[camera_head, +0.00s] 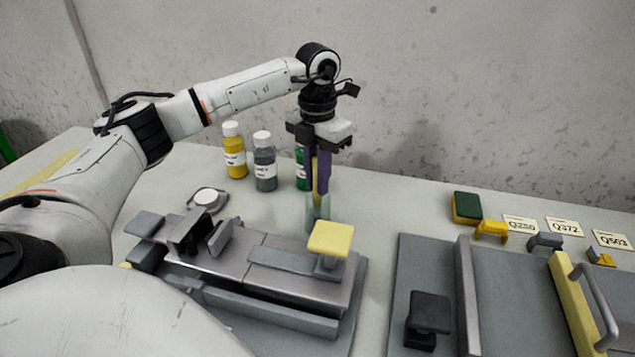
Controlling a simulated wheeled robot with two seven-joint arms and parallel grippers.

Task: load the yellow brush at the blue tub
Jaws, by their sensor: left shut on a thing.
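My left gripper (318,190) points straight down at the middle of the bench, its purple fingers shut on the yellow brush (317,198). Only a narrow strip of the brush shows between and below the fingers. The brush's lower end is at the mouth of a small, see-through, pale bluish tub (312,217), which looks like the blue tub. I cannot tell how deep the brush is in it. The tub's lower front is partly hidden by a yellow-topped knob. My right gripper is not in view.
Yellow (235,155), grey (265,165) and green (300,168) bottles stand just behind and left. A grey metal fixture (250,262) with the yellow knob (331,238) is in front. A second fixture (510,290), a green-yellow sponge (466,208) and label cards (565,227) are at right.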

